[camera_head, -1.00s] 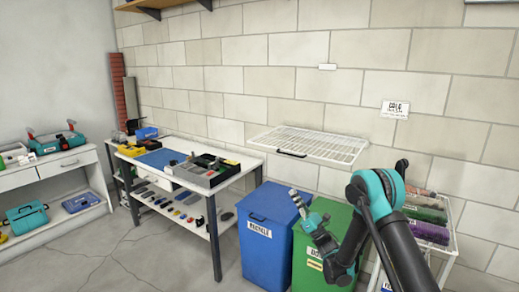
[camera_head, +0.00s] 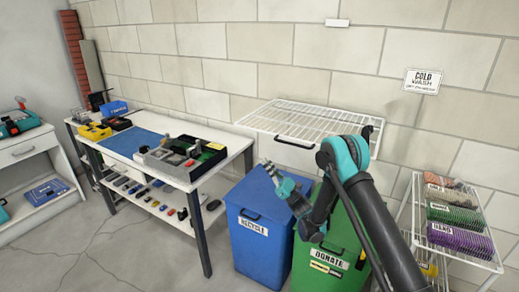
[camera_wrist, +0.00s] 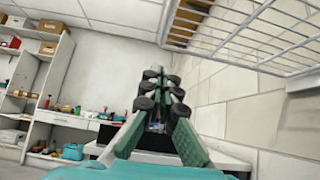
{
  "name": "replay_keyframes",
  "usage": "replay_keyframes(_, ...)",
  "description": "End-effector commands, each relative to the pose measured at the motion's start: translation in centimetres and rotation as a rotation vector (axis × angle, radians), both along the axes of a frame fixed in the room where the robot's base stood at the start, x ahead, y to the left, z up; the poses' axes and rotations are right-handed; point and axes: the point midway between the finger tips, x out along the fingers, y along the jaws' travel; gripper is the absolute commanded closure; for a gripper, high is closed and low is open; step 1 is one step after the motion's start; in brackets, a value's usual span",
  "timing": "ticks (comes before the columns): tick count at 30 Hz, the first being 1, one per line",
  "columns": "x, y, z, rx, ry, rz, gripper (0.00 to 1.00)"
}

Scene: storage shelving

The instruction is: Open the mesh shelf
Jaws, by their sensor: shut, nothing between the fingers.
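The mesh shelf (camera_head: 315,120) is a white wire rack that stands out roughly level from the block wall. A black handle (camera_head: 294,143) is on its front edge. In the wrist view the wire shelf (camera_wrist: 262,38) fills the upper right, above and to the right of the fingers. My gripper (camera_head: 268,167) is below and left of the handle in the head view, apart from it. In the wrist view my gripper (camera_wrist: 160,76) has its fingers closed together at the tips with nothing between them.
A blue recycle bin (camera_head: 256,240) and a green donate bin (camera_head: 330,268) stand below the shelf. A workbench (camera_head: 222,146) with trays is on the left. A wire rack (camera_head: 482,262) with labelled bins stands on the right. A sign (camera_head: 423,81) hangs on the wall.

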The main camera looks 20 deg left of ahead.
Motion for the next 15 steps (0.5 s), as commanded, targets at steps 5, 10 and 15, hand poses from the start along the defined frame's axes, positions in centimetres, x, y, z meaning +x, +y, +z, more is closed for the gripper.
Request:
replay_keyframes(5,0.1,2.1,2.1,-0.001,0.001,0.003,1.00)
replay_keyframes(10,0.2,4.5,4.5,0.000,0.001,0.003,1.00)
replay_keyframes(15,0.4,6.7,6.8,0.000,0.001,0.002,1.00)
